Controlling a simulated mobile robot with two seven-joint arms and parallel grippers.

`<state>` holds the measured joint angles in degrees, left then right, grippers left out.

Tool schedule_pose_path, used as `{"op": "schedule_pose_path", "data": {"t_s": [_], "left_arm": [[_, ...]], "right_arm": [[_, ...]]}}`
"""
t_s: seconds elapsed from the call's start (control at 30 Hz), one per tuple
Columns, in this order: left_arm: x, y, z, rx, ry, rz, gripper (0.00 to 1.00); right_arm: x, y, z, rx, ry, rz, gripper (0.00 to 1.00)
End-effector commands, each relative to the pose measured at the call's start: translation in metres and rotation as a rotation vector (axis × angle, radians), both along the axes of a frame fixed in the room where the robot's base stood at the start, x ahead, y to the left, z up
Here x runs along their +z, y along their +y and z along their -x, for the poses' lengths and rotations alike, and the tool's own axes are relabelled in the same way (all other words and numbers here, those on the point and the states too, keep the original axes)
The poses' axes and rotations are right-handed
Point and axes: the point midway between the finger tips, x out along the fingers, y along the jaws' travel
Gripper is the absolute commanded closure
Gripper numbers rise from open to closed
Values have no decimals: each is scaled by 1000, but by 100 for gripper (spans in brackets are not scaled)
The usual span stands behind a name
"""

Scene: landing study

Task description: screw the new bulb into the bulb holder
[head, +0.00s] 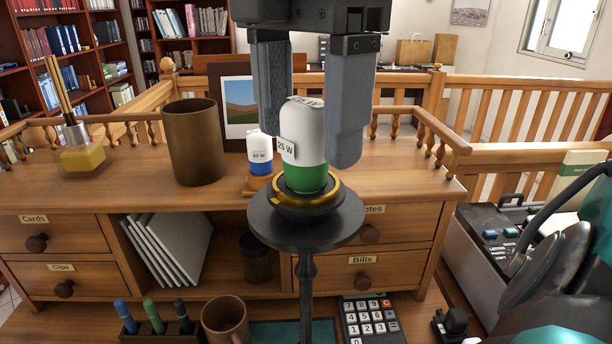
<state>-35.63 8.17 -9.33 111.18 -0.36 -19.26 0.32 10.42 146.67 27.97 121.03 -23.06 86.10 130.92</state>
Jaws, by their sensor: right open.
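A white bulb with a green lower band and a "25 W" tag (304,135) stands in the bulb holder (294,208), a dark cup with a gold ring. The holder sits on a dark round stand top (340,228). The bulb's lower end is hidden inside the ring. My right gripper (308,146) comes down from above, open, with one finger on each side of the bulb's upper part. A second white bulb with a blue band and a "60 W" tag (260,158) stands on a small wooden base behind, to the left. My left gripper is not in view.
A brown cylinder (194,142), a framed picture (241,105) and a reed diffuser (80,155) stand on the desk top. A mug (224,318), pens and a calculator (370,318) lie lower in front. A grey machine (490,250) is at right.

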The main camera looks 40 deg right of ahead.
Motion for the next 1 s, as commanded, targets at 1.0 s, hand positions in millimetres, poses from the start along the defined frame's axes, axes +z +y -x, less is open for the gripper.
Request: {"op": "schedule_pose_path", "data": {"t_s": [1.0], "left_arm": [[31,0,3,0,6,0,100]], "right_arm": [[126,0,-1,1,-1,-1,31]]}}
